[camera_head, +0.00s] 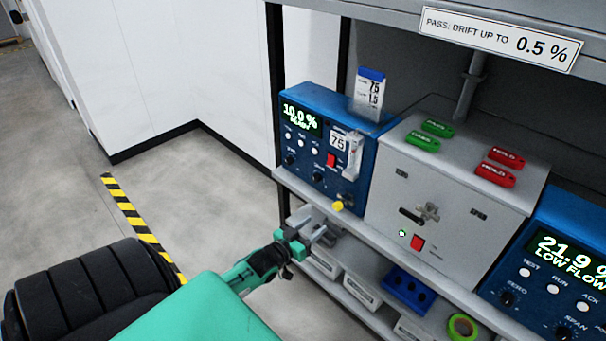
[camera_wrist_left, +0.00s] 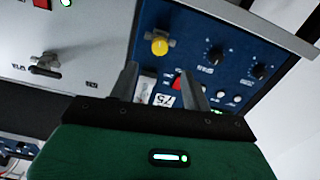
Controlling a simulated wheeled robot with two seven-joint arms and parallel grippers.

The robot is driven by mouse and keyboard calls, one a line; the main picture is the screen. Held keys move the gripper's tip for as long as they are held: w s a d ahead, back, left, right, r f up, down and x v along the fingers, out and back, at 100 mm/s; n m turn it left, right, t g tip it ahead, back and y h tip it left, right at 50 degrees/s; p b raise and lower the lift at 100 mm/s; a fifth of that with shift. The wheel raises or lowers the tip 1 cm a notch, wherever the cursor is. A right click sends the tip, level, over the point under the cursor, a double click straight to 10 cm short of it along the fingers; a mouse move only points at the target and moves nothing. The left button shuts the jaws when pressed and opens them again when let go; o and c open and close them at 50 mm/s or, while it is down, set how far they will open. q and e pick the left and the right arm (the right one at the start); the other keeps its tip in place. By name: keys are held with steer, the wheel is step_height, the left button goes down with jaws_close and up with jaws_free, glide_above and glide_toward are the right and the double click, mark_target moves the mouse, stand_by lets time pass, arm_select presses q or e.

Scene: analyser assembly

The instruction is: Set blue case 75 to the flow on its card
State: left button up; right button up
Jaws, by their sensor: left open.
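Blue case 75 (camera_head: 367,183) stands on the bench shelf. Its display (camera_head: 301,117) reads 10.0 % READY. A white 75 label (camera_head: 338,142), a clear flow tube (camera_head: 353,156), a red switch (camera_head: 331,159) and dark knobs (camera_head: 318,175) are on its front. A yellow knob (camera_head: 338,205) is at its lower edge; it also shows in the left wrist view (camera_wrist_left: 159,45). The card (camera_head: 369,92) stands on top, showing 75 and what looks like 1.5. My left gripper (camera_head: 318,232) is open and empty, below and in front of the case. My right gripper is not in view.
A grey box (camera_head: 456,178) beside the case carries green tags (camera_head: 422,141), red HOLD tags (camera_head: 495,173) and a black handle (camera_head: 411,216). A second blue case (camera_head: 553,283) at right reads 21.9 % LOW FLOW. The lower shelf holds a blue block (camera_head: 408,288) and green tape (camera_head: 462,327).

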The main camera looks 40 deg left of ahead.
arm_select(q)
steer(key=shift+s, duration=1.75)
steer(key=s+d+f+g, duration=0.25)
steer(key=s+f, duration=0.25)
steer(key=f, duration=0.6)
steer(key=s+d+f+g+y, duration=0.1)
steer(key=s+f+g, duration=0.3)
steer(key=f, duration=0.7)
steer(key=s+d+f+g, duration=0.1)
steer(key=s+f+g, duration=0.1)
steer(key=s+f, duration=0.7)
steer(key=s+d+f+m+g, duration=0.1)
steer(key=s+d+f+g, duration=0.3)
steer(key=s+f, duration=0.5)
steer(key=s+d+f+m+g, duration=0.2)
steer(key=s+d+f, duration=0.6)
steer(key=s, duration=0.8)
steer(key=shift+d+f+m+g, duration=0.15)
steer(key=shift+f+m+g, duration=0.25)
steer(key=shift+g, duration=0.85)
